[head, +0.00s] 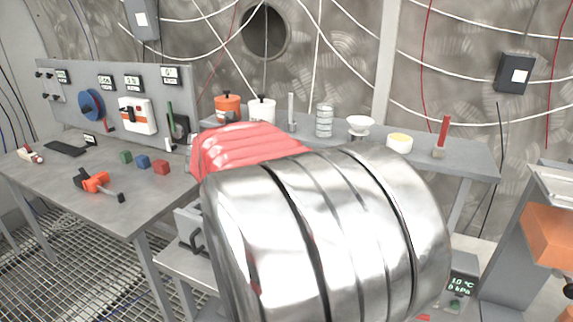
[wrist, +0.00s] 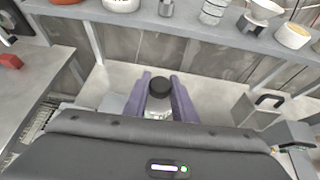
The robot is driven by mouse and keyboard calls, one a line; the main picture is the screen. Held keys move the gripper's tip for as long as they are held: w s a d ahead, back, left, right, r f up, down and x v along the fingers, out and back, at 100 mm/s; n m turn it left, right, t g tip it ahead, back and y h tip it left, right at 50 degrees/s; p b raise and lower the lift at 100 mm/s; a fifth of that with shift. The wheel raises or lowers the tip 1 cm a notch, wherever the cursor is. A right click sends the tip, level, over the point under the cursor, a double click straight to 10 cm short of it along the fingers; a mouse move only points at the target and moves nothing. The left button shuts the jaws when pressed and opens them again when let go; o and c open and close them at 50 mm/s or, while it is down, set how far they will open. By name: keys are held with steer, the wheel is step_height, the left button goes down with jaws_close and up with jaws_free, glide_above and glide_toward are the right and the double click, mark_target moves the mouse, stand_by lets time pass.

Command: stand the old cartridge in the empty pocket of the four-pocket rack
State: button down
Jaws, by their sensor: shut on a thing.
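In the wrist view, the two purple fingers of my gripper (wrist: 159,100) are shut on a small upright thing with a black round cap and a pale, shiny body, which looks like the old cartridge (wrist: 160,91). Its lower part is hidden by my gripper's dark housing. A pale surface lies below and beyond it. In the head view my large metal arm fills the middle and hides the gripper and cartridge. I cannot make out the four-pocket rack or its empty pocket in either view.
A grey back shelf (head: 465,160) holds an orange pot (head: 228,107), a white pot (head: 262,109), a white bowl (head: 361,125) and a yellow-topped cup (head: 399,143). The left bench (head: 70,180) carries small coloured blocks and an orange tool (head: 96,182). A black handle (wrist: 270,101) stands right of my gripper.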

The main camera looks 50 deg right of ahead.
steer(key=w+a+f+n+t+y, duration=0.2)
steer(key=w+a+f+n+t, duration=0.1)
steer(key=w+a, duration=0.6)
steer(key=w+a+f+n+t+y, duration=0.1)
steer(key=w+a+f+n+t, duration=0.4)
steer(key=a, duration=0.6)
steer(key=a+f+n+y, duration=0.1)
steer(key=a+f+y, duration=0.1)
steer(key=a+f, duration=0.4)
steer(key=a+f+n+y, duration=0.2)
steer(key=a+f, duration=0.4)
steer(key=a, duration=0.8)
steer(key=shift+s+a+f+t+y, duration=0.25)
steer(key=shift+a+f+t+y, duration=0.05)
steer(key=shift+f+y, duration=0.1)
steer(key=shift+a+r, duration=0.1)
